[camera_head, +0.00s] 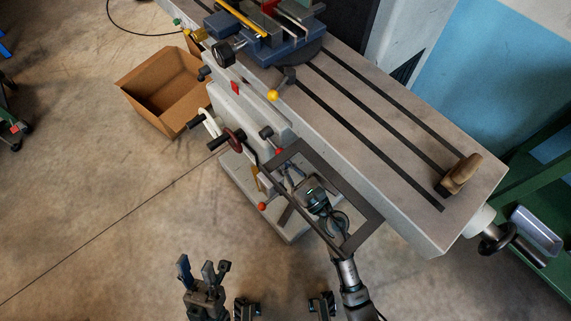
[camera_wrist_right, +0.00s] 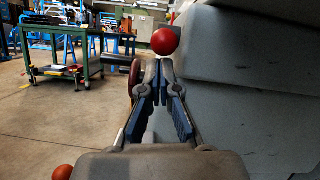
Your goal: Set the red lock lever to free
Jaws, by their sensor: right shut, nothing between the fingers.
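A red ball knob (camera_wrist_right: 165,41) stands just beyond my right fingertips in the right wrist view, with a thin red stem behind it. A red-tipped lever (camera_head: 278,152) also shows on the front of the milling machine in the head view. No lock or free marking is readable. My right gripper (camera_wrist_right: 160,72) is shut and empty, its tips just below the knob in the picture; I cannot tell whether they touch it. My left gripper (camera_head: 202,270) is open and empty over the floor, away from the machine.
The grey slotted machine table (camera_head: 340,145) overhangs the knobs. A second orange-red ball (camera_head: 262,206) sits lower on the machine. A dark red handwheel (camera_head: 233,140) is close by. A dark frame (camera_head: 365,205) surrounds my right wrist in the picture. A cardboard box (camera_head: 155,100) stands left.

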